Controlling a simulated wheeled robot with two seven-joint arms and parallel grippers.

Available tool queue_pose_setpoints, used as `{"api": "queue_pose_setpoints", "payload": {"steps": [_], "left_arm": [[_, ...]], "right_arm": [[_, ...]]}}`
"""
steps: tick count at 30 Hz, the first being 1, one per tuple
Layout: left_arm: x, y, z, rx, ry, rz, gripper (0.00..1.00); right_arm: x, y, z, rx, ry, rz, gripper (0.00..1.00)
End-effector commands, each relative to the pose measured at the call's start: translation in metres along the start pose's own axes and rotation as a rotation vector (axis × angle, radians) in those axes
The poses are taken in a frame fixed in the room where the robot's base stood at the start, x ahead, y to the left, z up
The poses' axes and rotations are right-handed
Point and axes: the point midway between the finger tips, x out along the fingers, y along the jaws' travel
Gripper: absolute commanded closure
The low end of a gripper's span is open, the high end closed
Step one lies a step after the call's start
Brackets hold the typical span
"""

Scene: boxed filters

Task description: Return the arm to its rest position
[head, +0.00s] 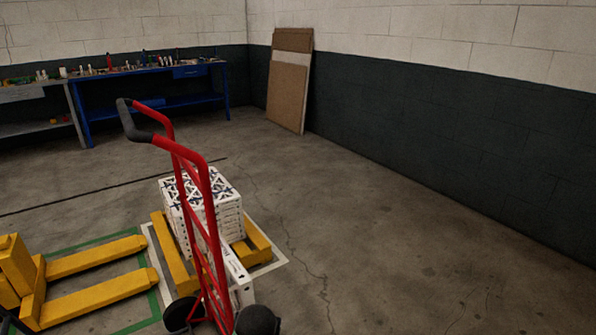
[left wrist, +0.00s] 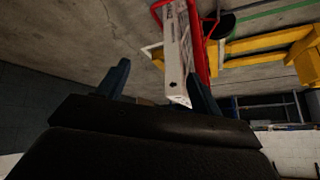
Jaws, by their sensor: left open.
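My left gripper (left wrist: 158,86) shows in the left wrist view with its two dark fingers spread apart. No object is held between them. Beyond the fingers, a long white box (left wrist: 177,45) stands by the red hand truck (left wrist: 200,40), seemingly apart from the fingers. In the head view the red hand truck (head: 207,215) stands upright in front of a stack of white boxes with dark patterns (head: 200,195). A white box (head: 240,282) is low beside its frame. Neither gripper shows in the head view, and my right gripper is in no view.
Yellow pallet-jack forks (head: 95,275) lie at the lower left within green floor lines. A yellow frame (head: 170,250) is around the stack's base. A blue workbench (head: 150,75) and leaning brown boards (head: 288,85) stand at the back. The floor at right is clear.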

Motion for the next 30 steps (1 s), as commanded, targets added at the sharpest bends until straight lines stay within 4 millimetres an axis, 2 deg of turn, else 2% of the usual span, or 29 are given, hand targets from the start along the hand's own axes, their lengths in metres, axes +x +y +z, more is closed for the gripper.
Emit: {"api": "queue_pose_setpoints", "payload": {"steps": [1, 6, 9, 15, 18, 24, 30], "left_arm": [[-0.023, -0.002, 0.013, 0.021, -0.022, 0.053, 0.34], [-0.078, -0.002, 0.063, 0.059, -0.085, 0.208, 0.34], [-0.108, -0.004, 0.091, 0.054, -0.119, 0.269, 0.34], [-0.156, -0.015, 0.146, 0.046, -0.186, 0.32, 0.34], [-0.171, -0.021, 0.178, 0.048, -0.24, 0.314, 0.34], [-0.19, -0.024, 0.235, 0.054, -0.349, 0.315, 0.34], [-0.199, -0.023, 0.259, 0.054, -0.394, 0.319, 0.34]], "right_arm": [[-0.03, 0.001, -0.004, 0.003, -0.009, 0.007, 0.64], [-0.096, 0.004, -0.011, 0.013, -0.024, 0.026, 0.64], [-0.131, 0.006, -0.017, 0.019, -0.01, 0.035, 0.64], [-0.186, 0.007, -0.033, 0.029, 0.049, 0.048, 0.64], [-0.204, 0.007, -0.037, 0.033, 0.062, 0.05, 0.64], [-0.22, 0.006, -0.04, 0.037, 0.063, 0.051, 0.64], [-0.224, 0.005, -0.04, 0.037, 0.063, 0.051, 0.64]]}}
